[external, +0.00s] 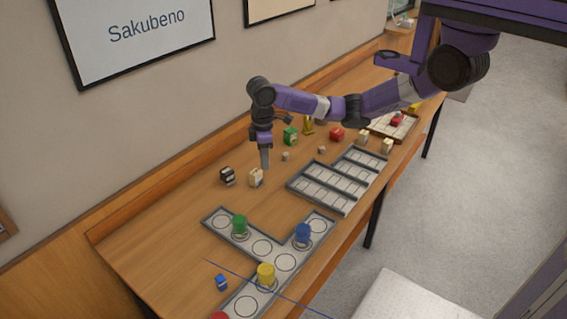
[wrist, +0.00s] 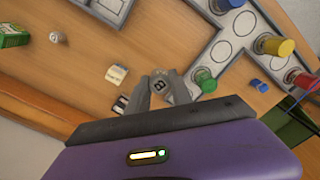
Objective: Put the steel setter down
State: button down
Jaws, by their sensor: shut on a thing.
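My gripper (external: 264,146) points down over the table, to the left of the slotted grey trays in the external view. In the wrist view, its fingers (wrist: 160,92) are closed around a small grey piece with a dark square mark, which looks like the steel setter (wrist: 159,86). The fingers hide its sides. In the external view a grey shape hangs below the wrist, and I cannot separate setter from fingers there. I cannot tell if the setter touches the table.
A cream block (external: 256,178) and a black-and-white block (external: 227,176) stand close by. A grey circle board (external: 262,247) holds green (external: 239,225), blue (external: 303,233) and yellow (external: 265,273) pieces. Slotted trays (external: 318,199) lie right. Bare wood (external: 165,230) lies left.

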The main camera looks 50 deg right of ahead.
jog(key=w+d+m+b, duration=0.25)
jog(key=w+d, duration=0.35)
jog(key=d, duration=0.5)
notch_tip(320, 180, up, 4)
jog(key=m+b, duration=0.4)
jog(key=m, duration=0.4)
send_over(337, 131)
notch_tip(337, 131, down, 19)
jog(key=shift+w+d+f, duration=0.1)
jog(key=shift+d, duration=0.05)
jog(key=shift+f+n, duration=0.1)
jog(key=shift+n, duration=0.15)
jog(key=c, duration=1.1)
grip_release()
jog(key=shift+c, duration=0.2)
